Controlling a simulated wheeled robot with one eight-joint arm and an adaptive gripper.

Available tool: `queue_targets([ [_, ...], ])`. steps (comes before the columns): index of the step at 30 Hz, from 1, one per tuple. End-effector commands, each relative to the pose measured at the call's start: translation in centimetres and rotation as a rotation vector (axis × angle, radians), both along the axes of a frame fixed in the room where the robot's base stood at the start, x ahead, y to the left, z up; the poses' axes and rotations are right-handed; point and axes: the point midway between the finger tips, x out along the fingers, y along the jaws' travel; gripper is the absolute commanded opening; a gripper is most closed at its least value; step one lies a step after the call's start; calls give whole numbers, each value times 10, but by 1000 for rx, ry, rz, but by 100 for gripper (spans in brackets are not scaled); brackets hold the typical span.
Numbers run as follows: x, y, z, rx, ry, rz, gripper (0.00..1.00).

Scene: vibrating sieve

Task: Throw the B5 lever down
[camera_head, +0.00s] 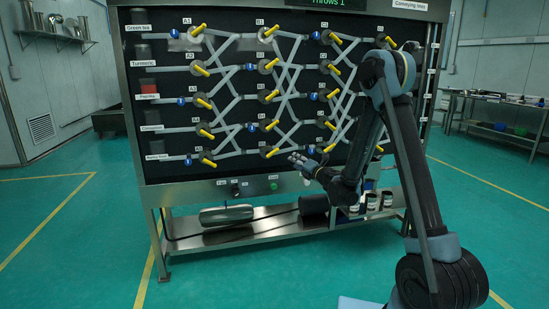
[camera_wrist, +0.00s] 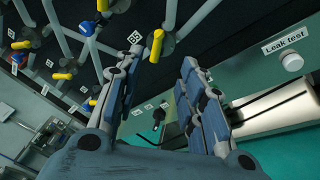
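The B5 lever (camera_head: 273,154) is a short yellow handle on a round hub in the bottom row, middle column of the black pipe panel. In the head view its handle slants up to the right. In the wrist view the B5 lever (camera_wrist: 157,45) is beside its B5 tag, just beyond my fingertips. My gripper (camera_head: 299,160) is just right of it and slightly lower in the head view. In the wrist view my gripper (camera_wrist: 161,60) has its fingers spread apart with nothing between them. I cannot tell whether a finger touches the lever.
Other yellow levers surround it, including B4 (camera_head: 271,125) and A5 (camera_head: 208,162). Below are a green button (camera_head: 273,186) and a steel shelf (camera_head: 245,236) with a cylinder. The Leak test button (camera_wrist: 291,62) shows in the wrist view. The floor in front is clear.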

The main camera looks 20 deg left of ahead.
Motion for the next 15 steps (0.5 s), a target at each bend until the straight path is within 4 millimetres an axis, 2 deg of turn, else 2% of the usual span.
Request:
queue_targets([
  [3, -5, 11, -11, -26, -20, 33, 36],
  [7, -3, 18, -14, -35, -25, 44, 36],
  [15, 22, 48, -14, -34, -25, 43, 36],
])
